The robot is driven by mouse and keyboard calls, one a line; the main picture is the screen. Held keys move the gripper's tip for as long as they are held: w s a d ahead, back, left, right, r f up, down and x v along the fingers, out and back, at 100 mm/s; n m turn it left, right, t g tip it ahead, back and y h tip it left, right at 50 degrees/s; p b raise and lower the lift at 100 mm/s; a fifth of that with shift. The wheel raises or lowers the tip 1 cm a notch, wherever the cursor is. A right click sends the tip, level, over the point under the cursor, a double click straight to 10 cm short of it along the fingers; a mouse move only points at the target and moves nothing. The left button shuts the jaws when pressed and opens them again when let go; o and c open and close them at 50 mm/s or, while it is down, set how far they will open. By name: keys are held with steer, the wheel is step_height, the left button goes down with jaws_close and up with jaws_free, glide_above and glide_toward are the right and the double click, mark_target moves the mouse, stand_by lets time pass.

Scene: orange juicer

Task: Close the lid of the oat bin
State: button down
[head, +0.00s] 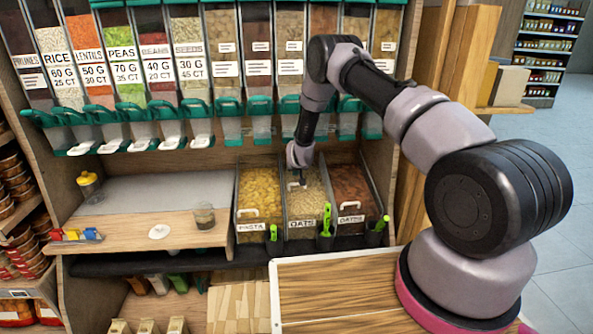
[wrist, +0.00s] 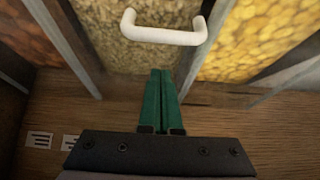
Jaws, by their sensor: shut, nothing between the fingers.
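The oat bin (head: 303,222) is the middle one of three clear bins on the shelf and is labelled OATS. In the wrist view oats (wrist: 130,50) fill the top middle, with a white lid handle (wrist: 165,30) across them. My gripper (head: 302,182) reaches down over the rear part of this bin. In the wrist view its green fingers (wrist: 162,75) are together and empty, with their tips just below the handle in the picture. I cannot tell if they touch the lid. The clear lid's edges and tilt are hard to make out.
The pasta bin (head: 250,226) stands left of the oats and the dates bin (head: 350,218) right. Green-handled scoops (head: 325,236) stand in front. Dispensers (head: 187,75) hang above and behind. The counter at left holds a small jar (head: 204,216) and a yellow-topped container (head: 89,183).

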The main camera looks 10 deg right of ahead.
mark_target(297, 178)
steer(key=shift+s+f, duration=0.25)
steer(key=shift+s, duration=0.7)
steer(key=shift+s+f, duration=0.25)
steer(key=shift+s, duration=0.7)
steer(key=s+f, duration=0.3)
steer(key=s, duration=0.9)
steer(key=shift+s+f, duration=0.2)
steer(key=shift+f, duration=0.1)
